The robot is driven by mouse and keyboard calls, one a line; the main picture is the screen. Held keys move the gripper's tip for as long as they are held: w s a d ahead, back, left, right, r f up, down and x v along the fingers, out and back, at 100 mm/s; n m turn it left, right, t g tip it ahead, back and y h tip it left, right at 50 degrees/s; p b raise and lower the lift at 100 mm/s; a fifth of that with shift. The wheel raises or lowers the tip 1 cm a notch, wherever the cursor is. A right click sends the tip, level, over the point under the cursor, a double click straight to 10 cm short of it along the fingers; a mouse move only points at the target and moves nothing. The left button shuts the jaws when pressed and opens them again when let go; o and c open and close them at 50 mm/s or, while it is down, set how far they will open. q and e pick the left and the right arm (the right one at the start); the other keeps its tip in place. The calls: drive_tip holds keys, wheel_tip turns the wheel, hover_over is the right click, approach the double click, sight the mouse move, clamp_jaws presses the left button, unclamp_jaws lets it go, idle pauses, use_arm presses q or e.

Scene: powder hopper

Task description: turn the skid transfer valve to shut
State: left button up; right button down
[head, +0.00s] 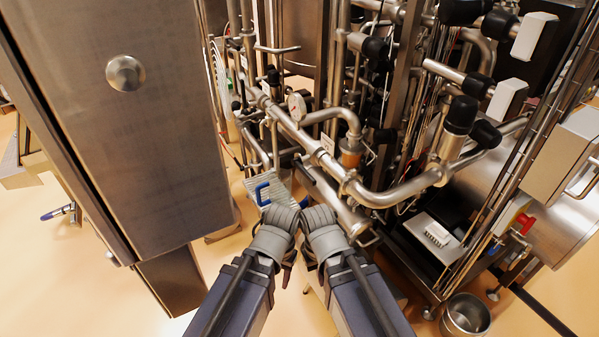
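My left gripper (279,222) and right gripper (320,222) are side by side, low in the middle of the head view, close together. Their fingertips are hard to make out, and I cannot tell whether either is open or shut. A blue handle (263,193) shows just beyond my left gripper, beside a ribbed pale panel. A red handle (525,222) is on the skid's right side, apart from both grippers. Another blue handle (60,212) is low at the far left. I cannot tell which of these, if any, belongs to the skid transfer valve.
A large steel cabinet (125,130) fills the left side. Steel pipes (400,192) with a pressure gauge (297,106) cross in front of the grippers. A steel bucket (465,315) stands at the lower right. Open floor (80,265) shows at the lower left.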

sight(308, 174)
drive_tip(key=c, duration=1.5)
unclamp_jaws()
